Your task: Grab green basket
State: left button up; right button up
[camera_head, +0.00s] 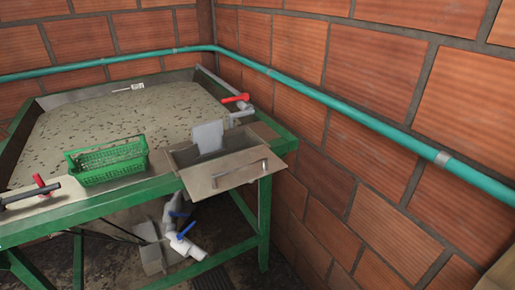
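The green basket (108,163) is a small rectangular basket with slotted sides and an open top. It sits upright at the front edge of the green-framed tank (110,199), left of the metal box. Neither of my grippers shows in the head view.
The tank holds murky, speckled contents (130,115). A metal box with a handle (222,167) is at its front right corner. Red-handled valves stand at the front left (45,185) and right (236,99). Blue-handled valves (183,232) hang below. Brick walls and a teal pipe (330,103) bound the back and right.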

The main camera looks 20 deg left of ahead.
aim_at(111, 158)
jog(key=u, duration=1.7)
